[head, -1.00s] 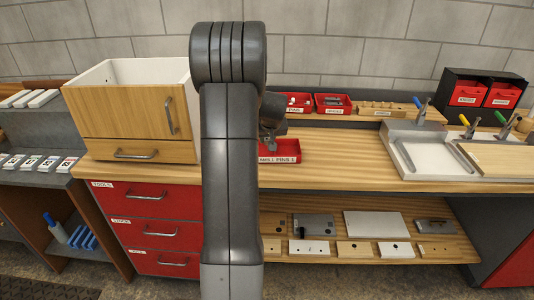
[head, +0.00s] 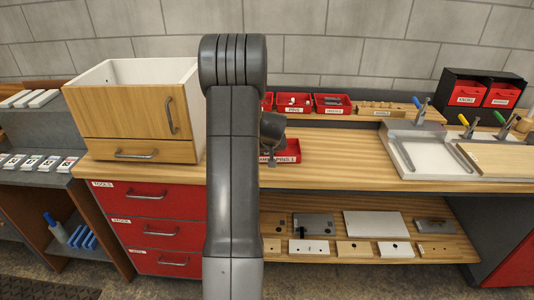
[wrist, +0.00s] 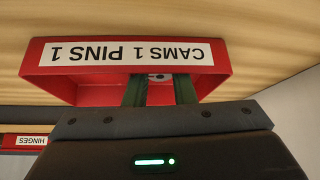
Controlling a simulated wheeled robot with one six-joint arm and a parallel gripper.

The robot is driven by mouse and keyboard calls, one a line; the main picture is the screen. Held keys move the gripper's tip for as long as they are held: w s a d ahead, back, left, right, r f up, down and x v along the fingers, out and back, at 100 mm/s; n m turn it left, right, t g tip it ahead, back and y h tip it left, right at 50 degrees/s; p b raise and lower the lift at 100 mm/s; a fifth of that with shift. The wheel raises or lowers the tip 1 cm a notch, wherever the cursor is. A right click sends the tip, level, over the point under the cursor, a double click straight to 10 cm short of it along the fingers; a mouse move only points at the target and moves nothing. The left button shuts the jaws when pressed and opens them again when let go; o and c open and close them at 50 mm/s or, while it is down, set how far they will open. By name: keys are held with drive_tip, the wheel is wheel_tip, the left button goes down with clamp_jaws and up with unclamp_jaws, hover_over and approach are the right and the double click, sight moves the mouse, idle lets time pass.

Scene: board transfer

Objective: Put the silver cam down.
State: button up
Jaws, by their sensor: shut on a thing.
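My gripper (wrist: 160,90) points into the red bin labelled "CAMS 1 PINS 1" (wrist: 220,72), its two green fingers reaching past the bin's rim in the wrist view. It is shut on a small grey, silver-looking piece, the silver cam (wrist: 160,77), of which only a little shows between the fingers. I cannot tell whether the cam touches the bin floor. In the head view the same red bin (head: 291,152) stands on the bench, partly hidden by my arm and wrist.
Further red bins (head: 331,104) stand at the back of the bench; one labelled "HINGES" (wrist: 30,141) shows in the wrist view. A wooden cabinet (head: 125,110) stands left. A grey tray fixture (head: 420,152) stands right.

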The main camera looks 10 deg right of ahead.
drive_tip(key=shift+s+a+f+b, duration=0.15)
drive_tip(key=shift+s+f+b, duration=0.2)
drive_tip(key=shift+f, duration=0.45)
drive_tip(key=o, duration=1)
drive_tip(key=shift+a, duration=0.1)
drive_tip(key=shift+c, duration=0.2)
drive_tip(key=shift+r, duration=0.1)
drive_tip(key=shift+r+p, duration=0.6)
drive_tip(key=shift+p, duration=0.4)
drive_tip(key=shift+s+d+r+b, duration=0.15)
drive_tip(key=shift+d+r+b, duration=0.1)
drive_tip(key=shift+b, duration=0.1)
drive_tip(key=v, duration=1.1)
drive_tip(key=shift+w+r+b, duration=0.25)
drive_tip(key=shift+r+b, duration=0.05)
drive_tip(key=shift+b, duration=0.15)
drive_tip(key=p+x, duration=0.1)
drive_tip(key=x, duration=1.1)
drive_tip(key=shift+f, duration=0.2)
